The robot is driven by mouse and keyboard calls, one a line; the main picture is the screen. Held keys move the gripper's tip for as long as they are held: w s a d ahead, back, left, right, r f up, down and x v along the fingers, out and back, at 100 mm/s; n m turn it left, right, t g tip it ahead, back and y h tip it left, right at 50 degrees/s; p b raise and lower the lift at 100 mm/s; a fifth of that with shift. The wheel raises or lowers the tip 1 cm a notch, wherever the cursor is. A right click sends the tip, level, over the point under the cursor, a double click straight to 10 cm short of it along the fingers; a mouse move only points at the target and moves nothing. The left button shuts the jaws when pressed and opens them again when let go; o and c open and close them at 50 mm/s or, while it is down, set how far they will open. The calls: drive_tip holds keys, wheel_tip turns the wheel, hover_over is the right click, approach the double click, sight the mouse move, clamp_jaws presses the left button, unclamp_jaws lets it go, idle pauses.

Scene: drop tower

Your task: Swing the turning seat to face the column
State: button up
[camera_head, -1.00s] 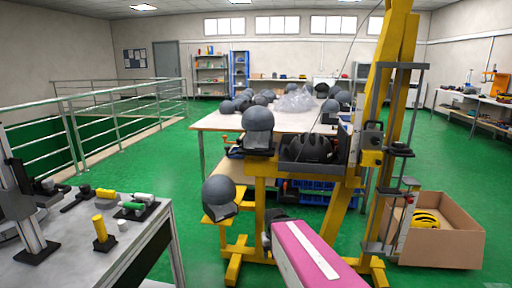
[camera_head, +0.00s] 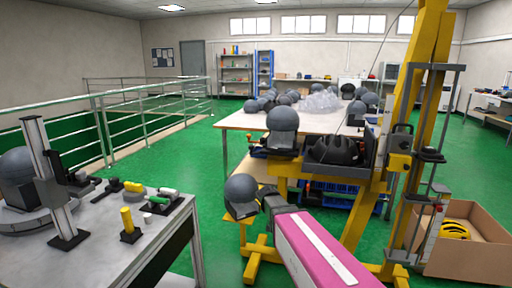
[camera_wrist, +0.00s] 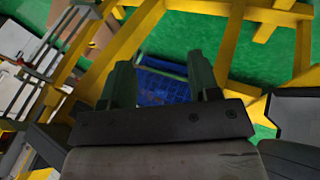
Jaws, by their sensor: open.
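A grey headform (camera_head: 18,168) stands on a dark block over a round grey base (camera_head: 25,222) on the bench at the left edge of the head view, partly cut off. A metal upright column (camera_head: 48,175) stands just right of it. Another grey headform (camera_head: 241,188) rests on a low yellow support (camera_head: 241,213) beside the large yellow tower (camera_head: 420,110). I cannot tell which support is the turning seat. My gripper (camera_wrist: 160,82) is open and empty in the wrist view. In the head view, my arm end is right of the low headform, far from the bench.
The bench (camera_head: 105,235) also carries yellow, green and white small parts. A grey headform (camera_head: 282,128) and a black helmet (camera_head: 336,150) sit at the tower. A cardboard box (camera_head: 470,258) stands at right. Blue crates (camera_wrist: 165,85) are below my gripper. Green floor lies between bench and tower.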

drive_tip(key=w+a+r+m+t+h, duration=0.25)
drive_tip(key=w+a+r, duration=0.2)
drive_tip(key=w, duration=0.25)
drive_tip(key=w+a+r+m+t+h, duration=0.1)
drive_tip(key=w+a+r+h, duration=0.25)
drive_tip(key=w+r, duration=0.3)
drive_tip(key=w+a+r+m+t+h, duration=0.2)
drive_tip(key=w+a+r+m, duration=0.15)
drive_tip(key=a+r, duration=0.4)
drive_tip(key=w+a+r+m+t+h, duration=0.1)
drive_tip(key=w+a+r+m+h, duration=0.1)
drive_tip(key=w+a+r, duration=0.45)
drive_tip(key=x, duration=0.3)
drive_tip(key=r+x, duration=0.1)
drive_tip(key=x, duration=0.2)
drive_tip(key=s+x, duration=0.1)
drive_tip(key=x, duration=0.3)
drive_tip(key=shift+w+d+r, duration=0.1)
drive_tip(key=shift+d+r, duration=0.15)
clamp_jaws()
